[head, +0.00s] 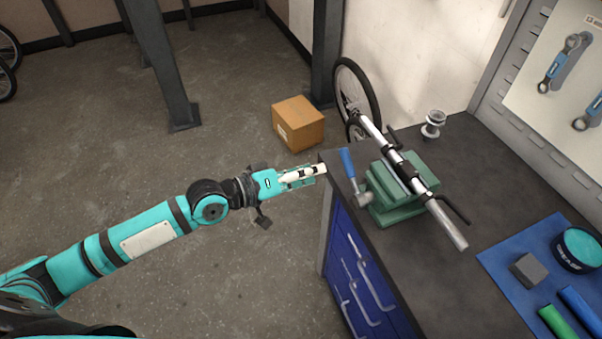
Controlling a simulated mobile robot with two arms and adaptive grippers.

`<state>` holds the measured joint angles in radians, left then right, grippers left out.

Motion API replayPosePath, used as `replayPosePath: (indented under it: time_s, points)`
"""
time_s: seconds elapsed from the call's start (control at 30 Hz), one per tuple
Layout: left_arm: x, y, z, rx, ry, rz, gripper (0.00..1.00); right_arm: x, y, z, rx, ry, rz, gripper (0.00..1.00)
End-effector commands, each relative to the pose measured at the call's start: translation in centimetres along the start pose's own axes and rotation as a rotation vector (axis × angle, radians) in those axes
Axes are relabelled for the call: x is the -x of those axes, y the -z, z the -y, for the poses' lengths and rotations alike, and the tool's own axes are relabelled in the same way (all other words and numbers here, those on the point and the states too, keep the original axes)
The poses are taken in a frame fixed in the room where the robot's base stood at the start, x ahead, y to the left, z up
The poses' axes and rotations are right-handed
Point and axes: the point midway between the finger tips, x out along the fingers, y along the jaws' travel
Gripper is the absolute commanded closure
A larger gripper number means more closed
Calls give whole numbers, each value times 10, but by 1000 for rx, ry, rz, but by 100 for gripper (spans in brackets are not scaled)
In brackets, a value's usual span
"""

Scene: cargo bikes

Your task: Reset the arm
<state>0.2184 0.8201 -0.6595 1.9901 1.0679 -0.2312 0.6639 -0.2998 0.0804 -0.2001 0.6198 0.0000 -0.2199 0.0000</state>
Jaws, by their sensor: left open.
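My left gripper (306,173) is at the end of my teal arm, which reaches in from the left across the floor. My right gripper is not in view.
On the bench are a hammer (348,166), a green vise (397,212) with a silver tube (446,224), a hub part (433,124) and a blue mat (494,256) bearing a tin (581,247). A cardboard box (299,124) sits on the floor.

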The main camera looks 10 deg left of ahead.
Motion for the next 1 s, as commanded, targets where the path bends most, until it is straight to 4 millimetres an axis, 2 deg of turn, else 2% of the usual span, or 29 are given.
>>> replayPosePath:
  time_s: [0.1, 0.2, 0.77, 0.87, 0.97, 1.0]
  points:
    - [13, 0, 1, 0, 2, 1, 56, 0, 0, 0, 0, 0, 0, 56]
    - [18, 0, 1, 0, 2, 1, 56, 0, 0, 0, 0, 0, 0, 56]
    - [19, 0, 2, 0, 4, -1, 56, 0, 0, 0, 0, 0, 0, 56]
    - [16, 1, 22, -19, 37, -18, 56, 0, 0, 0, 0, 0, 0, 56]
    - [12, 0, 70, -64, 125, -52, 56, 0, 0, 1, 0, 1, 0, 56]
    - [12, -2, 96, -90, 175, -65, 56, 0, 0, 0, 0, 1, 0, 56]
